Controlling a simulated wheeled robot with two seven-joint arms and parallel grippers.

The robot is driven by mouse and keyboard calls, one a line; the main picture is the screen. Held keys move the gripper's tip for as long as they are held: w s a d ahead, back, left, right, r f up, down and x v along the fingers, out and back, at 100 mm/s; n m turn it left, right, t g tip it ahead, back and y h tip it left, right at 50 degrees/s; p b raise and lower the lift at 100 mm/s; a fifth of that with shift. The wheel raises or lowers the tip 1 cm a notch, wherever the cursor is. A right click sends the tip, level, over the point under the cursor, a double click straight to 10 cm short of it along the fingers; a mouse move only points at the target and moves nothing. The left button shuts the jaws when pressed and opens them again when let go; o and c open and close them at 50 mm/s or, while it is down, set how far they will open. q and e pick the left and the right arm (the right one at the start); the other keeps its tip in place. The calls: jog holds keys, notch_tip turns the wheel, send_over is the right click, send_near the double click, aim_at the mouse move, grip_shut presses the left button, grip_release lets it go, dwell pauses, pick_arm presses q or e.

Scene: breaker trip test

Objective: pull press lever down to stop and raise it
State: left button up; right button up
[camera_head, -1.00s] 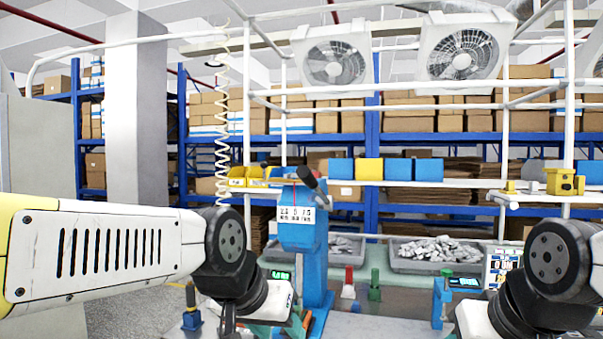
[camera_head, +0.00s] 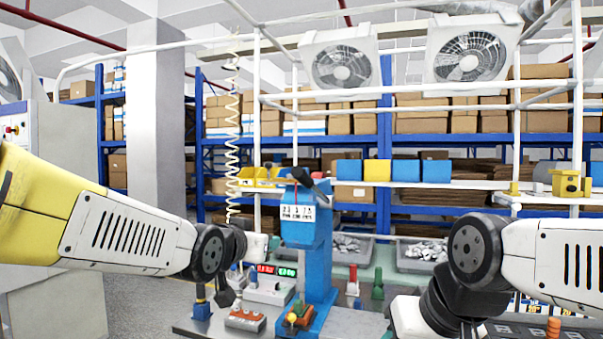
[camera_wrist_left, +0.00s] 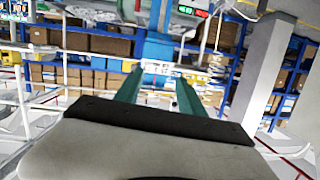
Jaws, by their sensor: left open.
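The blue press (camera_head: 305,228) stands on the bench in the middle of the head view, with a numbered white label on its head. Its dark lever (camera_head: 302,177) sticks out at the top of the head, raised and slanting. My left gripper (camera_wrist_left: 158,76) is open and empty, its two green fingers pointing toward the press. In the left wrist view the press (camera_wrist_left: 156,46) appears upside down beyond the fingertips, apart from them. In the head view my left wrist is left of the press, and the fingers are not clear there. My right gripper's fingers are out of sight below the right wrist.
A coiled hose (camera_head: 232,150) hangs above my left wrist. A white shelf with blue and yellow bins (camera_head: 377,170) runs behind.

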aim_at(299, 181)
pick_arm(q)
jog(key=w+d+r+m+t+h, duration=0.1)
jog(key=d+r+h, duration=0.1)
jog(key=r, duration=0.1)
jog(key=w+d+r+m+t+h, duration=0.1)
jog(key=d+r+t+h, duration=0.1)
jog(key=r, duration=0.2)
jog(key=w+d+r+m+t+h, duration=0.1)
jog(key=d+r+m+t+h, duration=0.1)
jog(key=d+r, duration=0.1)
jog(key=shift+d+r, duration=0.1)
jog(key=shift+r, duration=0.45)
jog(key=x, duration=0.7)
jog(key=shift+w+d+r, duration=0.15)
jog(key=shift+r, duration=0.15)
grip_shut()
